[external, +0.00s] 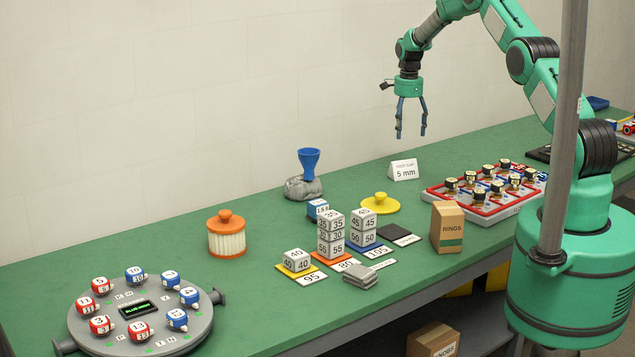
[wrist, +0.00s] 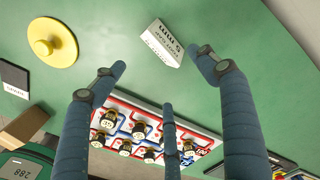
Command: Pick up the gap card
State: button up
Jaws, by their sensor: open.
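The gap card (external: 404,170) is a small white folded card with "5 mm" printed on it. It stands on the green table near its back edge. In the wrist view the card (wrist: 165,45) shows upside down, between and beyond my fingertips. My gripper (external: 411,134) hangs above the table with its fingers pointing down, higher than the card and apart from it. In the wrist view my gripper (wrist: 161,62) has its fingers spread, with nothing between them.
A yellow lidded knob (external: 380,203) lies left of the card, and a red-and-white tray of valves (external: 485,188) to its right. A blue funnel on a grey stone (external: 303,187), number-block stacks (external: 331,232) and a RINGS box (external: 447,227) stand nearby. Table around the card is clear.

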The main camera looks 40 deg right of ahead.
send_over(405, 165)
jog(key=shift+s+f, duration=0.1)
jog(key=shift+f, duration=4.2)
jog(key=shift+f, duration=0.1)
jog(key=shift+f, duration=2.5)
jog(key=shift+c, duration=0.5)
jog(key=c, duration=0.9)
